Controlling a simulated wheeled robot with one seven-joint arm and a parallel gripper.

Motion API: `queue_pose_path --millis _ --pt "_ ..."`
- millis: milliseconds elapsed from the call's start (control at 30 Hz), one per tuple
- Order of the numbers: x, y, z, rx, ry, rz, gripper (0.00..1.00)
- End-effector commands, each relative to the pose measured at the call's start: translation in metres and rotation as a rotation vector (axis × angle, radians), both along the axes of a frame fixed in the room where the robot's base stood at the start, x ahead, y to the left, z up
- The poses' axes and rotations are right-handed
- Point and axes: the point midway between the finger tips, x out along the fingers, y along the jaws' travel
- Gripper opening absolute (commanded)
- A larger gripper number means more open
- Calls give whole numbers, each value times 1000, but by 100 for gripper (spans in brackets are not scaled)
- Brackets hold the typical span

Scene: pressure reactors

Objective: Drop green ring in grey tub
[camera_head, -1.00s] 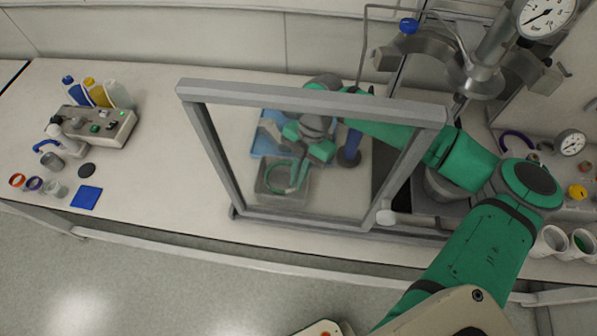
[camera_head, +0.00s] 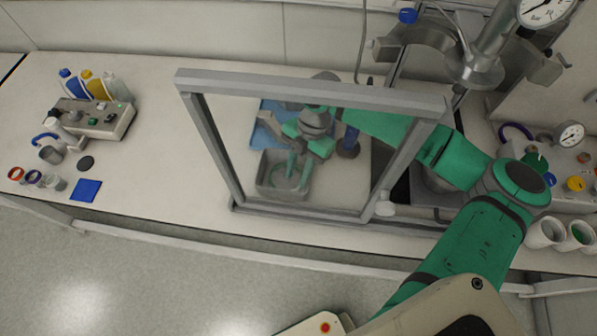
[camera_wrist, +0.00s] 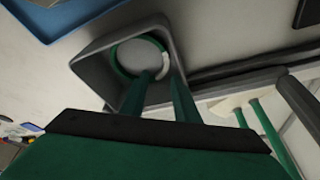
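The grey tub (camera_head: 262,190) stands on the bench behind the framed clear pane in the head view; its rim (camera_wrist: 88,62) also shows in the wrist view. The green ring (camera_head: 277,182) is inside the tub, low down. In the wrist view the ring (camera_wrist: 120,58) lies within the tub walls, with a pale patch on its right side. My gripper (camera_head: 298,172) points down into the tub, over the ring. Its two green fingers (camera_wrist: 163,80) are apart, with a gap between the tips. The left fingertip overlaps the ring's near edge in the wrist view.
A framed clear pane (camera_head: 212,145) stands in front of the tub. A blue tray (camera_head: 266,135) lies behind the tub, and a blue-topped post (camera_head: 349,142) stands to its right. A control box (camera_head: 98,117) and small rings sit at the left.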

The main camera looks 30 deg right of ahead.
Motion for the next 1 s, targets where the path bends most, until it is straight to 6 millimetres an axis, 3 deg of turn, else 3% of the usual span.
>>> queue_pose_path --millis 267,700,1000 --pt "3 -6 17 1 -1 -2 28" --pt "14 -29 88 1 -2 -4 28" --pt "15 -36 102 0 0 -8 28"
